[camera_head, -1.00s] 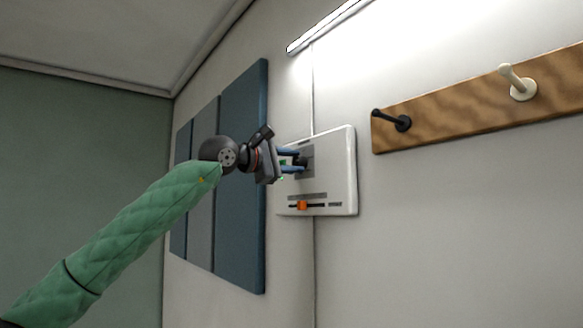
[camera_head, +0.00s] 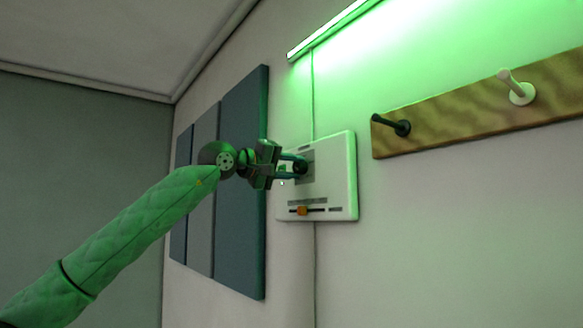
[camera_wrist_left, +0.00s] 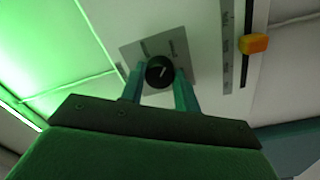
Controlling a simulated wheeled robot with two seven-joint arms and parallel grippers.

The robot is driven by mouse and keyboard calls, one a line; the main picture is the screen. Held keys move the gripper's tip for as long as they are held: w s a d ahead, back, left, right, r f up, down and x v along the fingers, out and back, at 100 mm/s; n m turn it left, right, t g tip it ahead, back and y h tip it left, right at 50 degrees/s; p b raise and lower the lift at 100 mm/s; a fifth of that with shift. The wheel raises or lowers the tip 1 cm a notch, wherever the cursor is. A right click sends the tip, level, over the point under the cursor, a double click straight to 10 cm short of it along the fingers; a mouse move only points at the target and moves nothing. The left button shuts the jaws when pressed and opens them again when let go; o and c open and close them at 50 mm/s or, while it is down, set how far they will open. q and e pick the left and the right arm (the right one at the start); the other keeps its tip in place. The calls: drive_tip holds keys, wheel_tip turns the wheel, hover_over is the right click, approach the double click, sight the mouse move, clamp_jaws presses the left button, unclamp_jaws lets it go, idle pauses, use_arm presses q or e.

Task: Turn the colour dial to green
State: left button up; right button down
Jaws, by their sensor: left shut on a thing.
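The colour dial is a dark round knob (camera_wrist_left: 159,72) with a light pointer mark, on a grey plate (camera_wrist_left: 130,52) of the white wall panel (camera_head: 341,176). My left gripper (camera_head: 299,166) is at the panel, with its fingers on both sides of the knob. In the left wrist view my left gripper (camera_wrist_left: 160,90) is shut on the dial. The light bar (camera_head: 330,28) above the panel glows green and tints the wall. The small labels around the dial are too blurred to read. My right gripper is in no view.
An orange slider (camera_head: 302,211) sits in a slot low on the panel. A wooden rail (camera_head: 450,110) with a black peg (camera_head: 391,124) and a white peg (camera_head: 517,88) is on the wall to the right. Blue and grey wall boards (camera_head: 240,190) are just left of the panel.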

use_arm(q)
drive_tip(key=shift+f+m, duration=0.1)
drive_tip(key=shift+m, duration=0.5)
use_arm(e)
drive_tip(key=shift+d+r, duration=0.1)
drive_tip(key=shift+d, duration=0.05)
use_arm(q)
drive_tip(key=o, duration=1)
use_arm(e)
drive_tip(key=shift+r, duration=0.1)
use_arm(q)
drive_tip(key=b+v, duration=0.2)
drive_tip(key=v, duration=0.5)
drive_tip(key=shift+s+a, duration=0.15)
drive_tip(key=shift+a, duration=0.2)
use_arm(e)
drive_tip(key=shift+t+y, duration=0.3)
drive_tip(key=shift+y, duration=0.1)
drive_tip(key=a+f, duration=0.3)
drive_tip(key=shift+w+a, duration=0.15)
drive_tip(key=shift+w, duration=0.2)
